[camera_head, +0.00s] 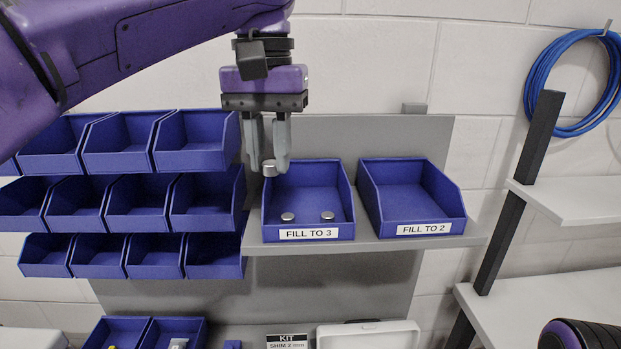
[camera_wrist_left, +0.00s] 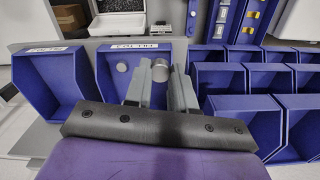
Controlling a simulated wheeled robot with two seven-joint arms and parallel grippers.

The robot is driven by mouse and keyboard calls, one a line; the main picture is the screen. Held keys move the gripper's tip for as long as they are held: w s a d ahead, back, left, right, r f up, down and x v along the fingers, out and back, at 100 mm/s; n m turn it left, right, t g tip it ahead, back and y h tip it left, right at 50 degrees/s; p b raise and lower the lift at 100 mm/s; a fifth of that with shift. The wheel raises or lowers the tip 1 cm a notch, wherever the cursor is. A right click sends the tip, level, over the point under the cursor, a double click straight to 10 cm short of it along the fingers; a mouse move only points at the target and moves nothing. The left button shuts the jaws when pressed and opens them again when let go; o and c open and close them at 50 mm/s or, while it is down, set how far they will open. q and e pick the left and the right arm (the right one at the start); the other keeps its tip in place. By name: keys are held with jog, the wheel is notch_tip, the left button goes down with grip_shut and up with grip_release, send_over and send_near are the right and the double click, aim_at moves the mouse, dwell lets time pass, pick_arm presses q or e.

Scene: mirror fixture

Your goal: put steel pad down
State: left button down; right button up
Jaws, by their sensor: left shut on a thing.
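My left gripper (camera_head: 269,165) points down and is shut on a small round steel pad (camera_head: 269,168), held between its fingertips. The pad also shows between the fingers in the left wrist view (camera_wrist_left: 160,71). It is in the air near the upper left edge of the blue bin labelled "FILL TO 3" (camera_head: 348,205). Two more steel pads, one at left (camera_head: 288,217) and one at right (camera_head: 328,216), lie apart on that bin's floor near the front. The blue bin labelled "FILL TO 2" (camera_head: 410,205) looks empty. My right gripper is not in view.
Both labelled bins stand on a grey shelf (camera_head: 375,246). Rows of blue bins (camera_head: 125,145) hang close on the left. Below are a "KIT" label (camera_head: 287,341) and an open white case (camera_head: 368,335). A dark post (camera_head: 508,210) and white shelves stand at right.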

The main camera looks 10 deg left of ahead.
pick_arm(q)
jog(key=shift+w+a+r+p, duration=0.1)
jog(key=shift+w+r+p, duration=0.05)
jog(key=shift+w+p, duration=0.5)
jog(key=w+f, duration=0.3)
jog(key=w, duration=0.3)
send_over(289, 206)
jog(key=f, duration=0.5)
jog(key=shift+s+f, duration=0.2)
jog(key=shift+s, duration=0.05)
jog(key=shift+w+f, duration=0.2)
jog(key=shift+f, duration=0.25)
jog(key=f, duration=0.3)
jog(key=shift+w+f, duration=0.2)
jog(key=shift+f, duration=0.05)
jog(key=shift+w+a+f, duration=0.1)
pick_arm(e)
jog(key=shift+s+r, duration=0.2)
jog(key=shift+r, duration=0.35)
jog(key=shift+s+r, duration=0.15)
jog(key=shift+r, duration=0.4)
